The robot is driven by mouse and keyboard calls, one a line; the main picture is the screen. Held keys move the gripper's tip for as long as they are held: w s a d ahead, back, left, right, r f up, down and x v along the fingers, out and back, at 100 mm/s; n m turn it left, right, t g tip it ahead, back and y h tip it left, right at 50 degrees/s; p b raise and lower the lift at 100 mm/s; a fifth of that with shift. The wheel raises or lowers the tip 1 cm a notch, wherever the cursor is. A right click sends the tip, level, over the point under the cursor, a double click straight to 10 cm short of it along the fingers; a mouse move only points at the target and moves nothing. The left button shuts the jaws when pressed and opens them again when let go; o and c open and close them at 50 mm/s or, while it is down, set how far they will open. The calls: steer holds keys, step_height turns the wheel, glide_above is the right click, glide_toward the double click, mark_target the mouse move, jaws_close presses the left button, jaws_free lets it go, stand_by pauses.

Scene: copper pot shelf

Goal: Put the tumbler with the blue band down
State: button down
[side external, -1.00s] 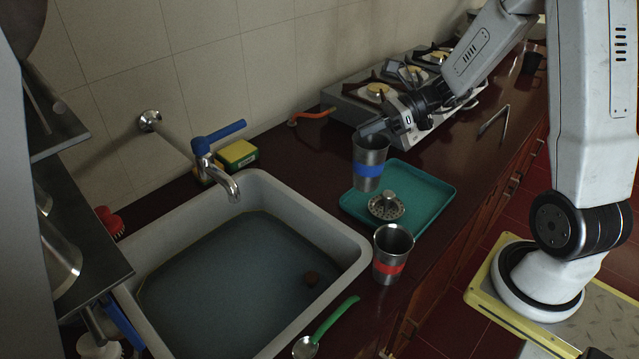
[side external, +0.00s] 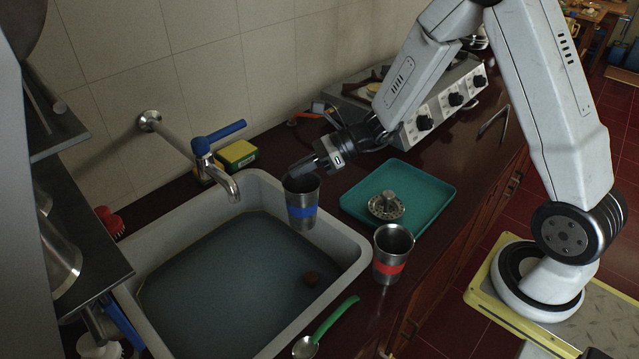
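The steel tumbler with the blue band (side external: 301,211) is upright in the air, in front of the right part of the sink's back rim in the side view. My gripper (side external: 302,172) is shut on its upper rim from the upper right. The tumbler's base shows no contact with any surface, though its exact height is hard to tell. A second steel tumbler, with a red band (side external: 391,262), stands on the dark counter right of the sink.
A teal tray (side external: 436,190) carries a metal strainer (side external: 386,206). A green-handled spoon (side external: 333,318) lies at the front. The tap (side external: 220,178), yellow sponge (side external: 237,154) and stove (side external: 440,105) are behind.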

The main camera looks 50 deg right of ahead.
steer(key=s+a+f, duration=0.1)
steer(key=a+f, duration=0.4)
steer(key=a, duration=0.4)
steer(key=s+a+f, duration=0.1)
steer(key=a+f, duration=0.5)
steer(key=a, duration=0.2)
steer(key=shift+s+a+f+n+g, duration=0.25)
steer(key=shift+a+f+n+g, duration=0.05)
steer(key=shift+a+g, duration=0.1)
steer(key=shift+f, duration=2.95)
steer(key=shift+f, duration=2.15)
